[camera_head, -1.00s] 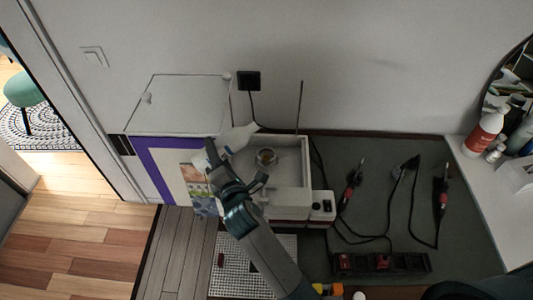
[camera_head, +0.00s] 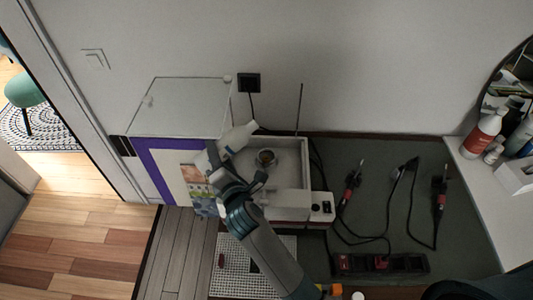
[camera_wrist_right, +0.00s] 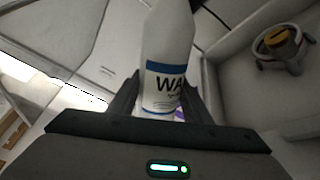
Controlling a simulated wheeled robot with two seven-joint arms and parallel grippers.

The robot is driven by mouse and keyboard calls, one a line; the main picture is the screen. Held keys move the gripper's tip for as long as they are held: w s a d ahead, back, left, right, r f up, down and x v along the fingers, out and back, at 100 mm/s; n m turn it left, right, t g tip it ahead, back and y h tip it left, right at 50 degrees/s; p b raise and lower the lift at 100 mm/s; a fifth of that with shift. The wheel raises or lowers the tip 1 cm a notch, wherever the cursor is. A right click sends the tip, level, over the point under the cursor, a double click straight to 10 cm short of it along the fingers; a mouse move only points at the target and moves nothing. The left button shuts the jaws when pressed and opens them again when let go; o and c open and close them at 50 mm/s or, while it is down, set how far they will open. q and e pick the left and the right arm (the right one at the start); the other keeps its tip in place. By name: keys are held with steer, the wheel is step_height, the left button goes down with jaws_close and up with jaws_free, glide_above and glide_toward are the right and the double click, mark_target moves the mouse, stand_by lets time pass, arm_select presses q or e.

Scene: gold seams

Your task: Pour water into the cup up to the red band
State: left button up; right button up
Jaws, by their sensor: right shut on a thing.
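A white bottle (camera_head: 239,137) with a blue-edged label lettered "WA" is in my right gripper (camera_head: 236,165). In the right wrist view the bottle (camera_wrist_right: 168,45) stands between the two fingers of the gripper (camera_wrist_right: 160,88), which is shut on it. In the head view the bottle leans, its neck toward the upper right. The small cup (camera_head: 266,158) sits inside the white open box, just right of the bottle and apart from it. The cup (camera_wrist_right: 280,46) also shows in the right wrist view, with an orange-yellow patch inside. My left gripper is not in view.
The white box (camera_head: 306,160) has raised walls around the cup, and a thin rod rises at its back. A clear-lidded case with a purple edge (camera_head: 150,165) stands left. Corded tools (camera_head: 350,188) lie on the dark mat to the right.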

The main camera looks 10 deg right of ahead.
mark_target(229, 152)
steer(key=shift+w+d+r+n+p, duration=0.15)
steer(key=shift+d+r+n+p, duration=0.35)
steer(key=shift+n+p, duration=0.15)
steer(key=shift+w+d+r+n+p, duration=0.1)
steer(key=shift+d+r+n+p, duration=0.05)
steer(key=shift+d+n+p, duration=0.3)
steer(key=shift+w+d+r+n+p, duration=0.1)
steer(key=shift+d+n+p, duration=0.25)
steer(key=shift+n+p, duration=0.1)
steer(key=shift+w+d+f+n+b, duration=0.1)
steer(key=shift+d+f+n+b, duration=0.2)
steer(key=shift+f+n+b, duration=0.35)
steer(key=shift+d+f+t+h, duration=0.2)
steer(key=shift+d+t+h, duration=0.1)
steer(key=shift+t, duration=0.1)
steer(key=shift+w+d+r+n+p, duration=0.1)
steer(key=shift+w+r+n+p, duration=0.05)
steer(key=shift+n+p, duration=0.5)
steer(key=shift+w+d+n+p, duration=0.15)
steer(key=shift+d+n+p, duration=0.2)
steer(key=shift+n, duration=0.8)
steer(key=n, duration=0.1)
steer(key=d+n, duration=0.1)
steer(key=n, duration=0.1)
steer(key=shift+w+d+f+t+h, duration=0.25)
steer(key=shift+d+t+h, duration=0.05)
steer(key=shift+d+t, duration=0.1)
